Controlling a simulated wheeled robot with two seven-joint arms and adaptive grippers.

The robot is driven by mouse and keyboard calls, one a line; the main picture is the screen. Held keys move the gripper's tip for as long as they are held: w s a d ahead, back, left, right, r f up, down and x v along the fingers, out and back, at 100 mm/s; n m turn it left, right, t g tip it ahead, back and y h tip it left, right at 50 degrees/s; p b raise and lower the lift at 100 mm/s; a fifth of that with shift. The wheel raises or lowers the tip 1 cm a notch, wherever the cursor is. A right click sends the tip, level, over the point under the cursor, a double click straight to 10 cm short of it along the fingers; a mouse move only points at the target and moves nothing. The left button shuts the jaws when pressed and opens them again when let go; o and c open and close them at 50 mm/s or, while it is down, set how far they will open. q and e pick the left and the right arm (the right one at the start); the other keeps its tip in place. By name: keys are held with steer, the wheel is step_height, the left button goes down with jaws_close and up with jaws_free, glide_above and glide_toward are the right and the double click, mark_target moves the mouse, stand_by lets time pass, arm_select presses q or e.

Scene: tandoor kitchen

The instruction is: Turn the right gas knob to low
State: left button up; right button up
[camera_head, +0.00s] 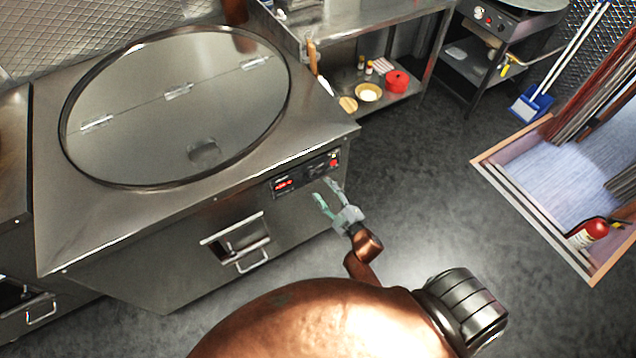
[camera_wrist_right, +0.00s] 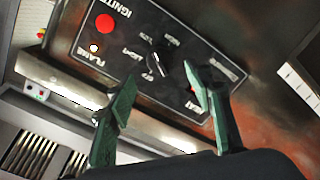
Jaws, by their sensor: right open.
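The black gas knob (camera_wrist_right: 160,66) sits on the dark control panel (camera_wrist_right: 140,40) in the right wrist view, with printed labels around it. Its exact setting is hard to read. In the head view the panel (camera_head: 290,178) is on the front of the tandoor counter, and the knob is too small to make out there. My right gripper (camera_head: 323,189) is open in front of the panel. In the right wrist view its green fingers (camera_wrist_right: 163,80) stand on either side of the knob, apart from each other; contact is unclear. My left gripper is out of view.
A red ignite button (camera_wrist_right: 105,22) and a lit flame lamp (camera_wrist_right: 94,48) are beside the knob. The round steel lid (camera_head: 215,110) covers the counter top. A drawer handle (camera_head: 252,259) sticks out below the panel. The grey floor (camera_head: 420,200) to the right is clear.

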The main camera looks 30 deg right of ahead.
steer(key=s, duration=0.6)
steer(key=shift+r, duration=0.2)
steer(key=shift+d, duration=0.1)
steer(key=s+f+m+g, duration=0.25)
steer(key=s+f, duration=0.35)
steer(key=f, duration=0.5)
steer(key=s+f+m+g, duration=0.1)
steer(key=s+f+g, duration=0.3)
steer(key=f, duration=0.8)
steer(key=s+f+m+g, duration=0.2)
steer(key=s+f, duration=0.5)
steer(key=f, duration=0.4)
steer(key=s+f+m+g, duration=0.1)
steer(key=s+f+g, duration=0.3)
steer(key=s, duration=1.1)
steer(key=s+f+m+g, duration=0.2)
steer(key=s+f+g, duration=0.2)
steer(key=s+f, duration=0.7)
steer(key=s, duration=0.4)
steer(key=shift+s+h, duration=0.15)
steer(key=shift+h, duration=0.25)
